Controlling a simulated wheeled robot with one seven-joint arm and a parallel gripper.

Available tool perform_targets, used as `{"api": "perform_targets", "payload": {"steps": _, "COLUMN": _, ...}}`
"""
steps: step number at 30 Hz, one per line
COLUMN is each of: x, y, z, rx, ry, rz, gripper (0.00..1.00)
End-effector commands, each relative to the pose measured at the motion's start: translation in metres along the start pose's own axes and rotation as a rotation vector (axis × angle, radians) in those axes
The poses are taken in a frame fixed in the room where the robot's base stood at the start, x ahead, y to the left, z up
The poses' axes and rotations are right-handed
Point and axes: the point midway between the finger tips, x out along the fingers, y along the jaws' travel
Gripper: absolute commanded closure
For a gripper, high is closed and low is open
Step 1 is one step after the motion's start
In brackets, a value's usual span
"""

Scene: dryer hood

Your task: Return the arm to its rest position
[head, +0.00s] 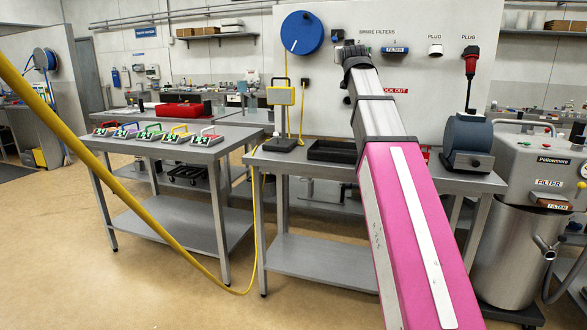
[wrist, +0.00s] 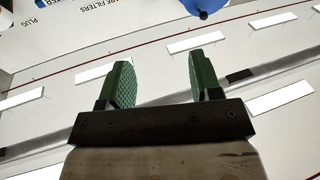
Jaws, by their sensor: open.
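My arm (head: 400,200), with a pink link and grey sections, stretches forward and up from the bottom right of the head view. It crosses in front of the middle workbench and the white wall panel. Its far end is at the panel's upper part, where my gripper is small and hard to make out. In the wrist view my gripper (wrist: 157,82) has two green padded fingers set wide apart. Nothing is between them. Behind them are bright ceiling light strips, and the wall panel with its lettering shows upside down at the top left.
The middle workbench (head: 290,163) carries a black tray (head: 332,151) and a blue-grey unit (head: 467,140). A Pellowmore machine (head: 540,160) stands at the right. A left bench (head: 185,150) holds several coloured-handled items. A yellow hose (head: 130,195) crosses the left side.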

Motion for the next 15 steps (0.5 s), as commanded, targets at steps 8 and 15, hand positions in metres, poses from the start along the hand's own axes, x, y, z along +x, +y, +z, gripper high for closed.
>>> {"api": "perform_targets", "payload": {"steps": 8, "x": 0.001, "y": -0.004, "z": 0.069, "rx": 0.003, "ry": -0.118, "rz": -0.005, "gripper": 0.42}}
{"api": "perform_targets", "payload": {"steps": 15, "x": -0.008, "y": -0.010, "z": 0.171, "rx": 0.006, "ry": -0.298, "rz": -0.014, "gripper": 0.42}}
